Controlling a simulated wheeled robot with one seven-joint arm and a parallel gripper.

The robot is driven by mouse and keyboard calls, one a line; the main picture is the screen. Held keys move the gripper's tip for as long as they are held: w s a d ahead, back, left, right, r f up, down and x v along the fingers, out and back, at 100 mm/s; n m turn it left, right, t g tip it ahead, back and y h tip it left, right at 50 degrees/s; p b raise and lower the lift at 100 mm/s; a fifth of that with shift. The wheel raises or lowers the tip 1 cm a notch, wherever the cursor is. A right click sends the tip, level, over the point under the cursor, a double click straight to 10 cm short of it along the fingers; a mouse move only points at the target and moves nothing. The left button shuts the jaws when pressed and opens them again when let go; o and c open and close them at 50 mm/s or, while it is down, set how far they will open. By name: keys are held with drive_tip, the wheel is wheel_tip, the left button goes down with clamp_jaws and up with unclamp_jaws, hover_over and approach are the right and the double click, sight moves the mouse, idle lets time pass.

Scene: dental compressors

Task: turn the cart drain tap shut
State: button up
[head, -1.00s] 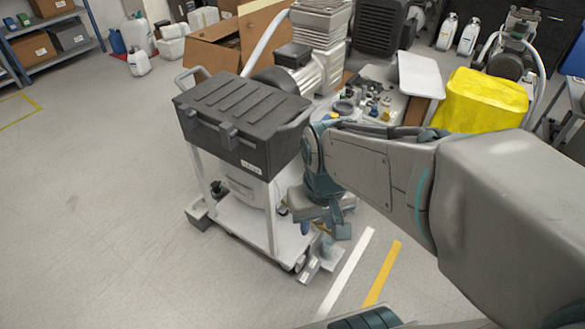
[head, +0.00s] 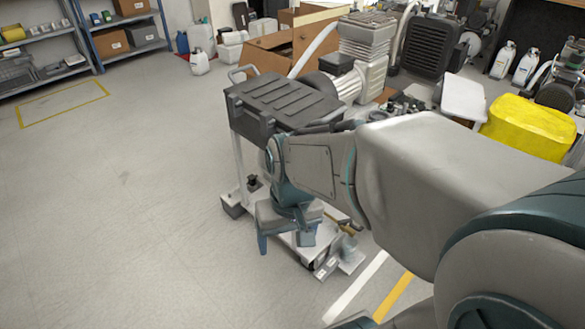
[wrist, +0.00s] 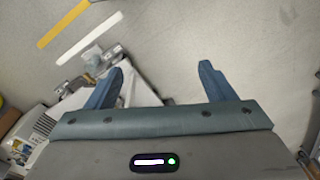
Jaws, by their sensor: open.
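The cart (head: 240,160) has a white frame, a black lidded box (head: 283,103) on top and a low white shelf. My gripper (head: 284,244) is low at the cart's near side, in front of the shelf, and covers much of it. The cart's white shelf edge (wrist: 72,104) lies by the left finger. A small pale fitting (wrist: 95,60) shows just beyond that finger. I cannot tell whether it is the drain tap, and no tap handle is clear.
White and yellow floor stripes run beside the cart's near right corner. A yellow covered object (head: 530,128) and a pale panel (head: 464,97) stand at right. Compressors and an open cardboard box (head: 285,45) are behind the cart. The floor at left is clear.

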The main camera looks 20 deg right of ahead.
drive_tip(key=w+d+f+m+y+b, duration=0.2)
drive_tip(key=w+f+m+y+b, duration=0.1)
drive_tip(key=w+f+m+y, duration=0.8)
drive_tip(key=m+t+h+b, duration=0.9)
drive_tip(key=m+t+h, duration=0.65)
drive_tip(key=m, duration=1.05)
approach(346, 223)
drive_tip(key=shift+t+y, duration=0.65)
drive_tip(key=shift+t, duration=0.3)
drive_tip(key=w, duration=0.3)
drive_tip(key=w+d+f, duration=0.1)
drive_tip(key=w, duration=0.2)
drive_tip(key=w+d, duration=0.1)
drive_tip(key=w, duration=0.2)
drive_tip(key=shift+w+d+f, duration=0.1)
drive_tip(key=shift+d+f, duration=0.05)
drive_tip(key=shift+f, duration=0.1)
drive_tip(key=shift+w+d+r, duration=0.1)
drive_tip(key=shift+w+r, duration=0.05)
drive_tip(key=shift+w, duration=0.45)
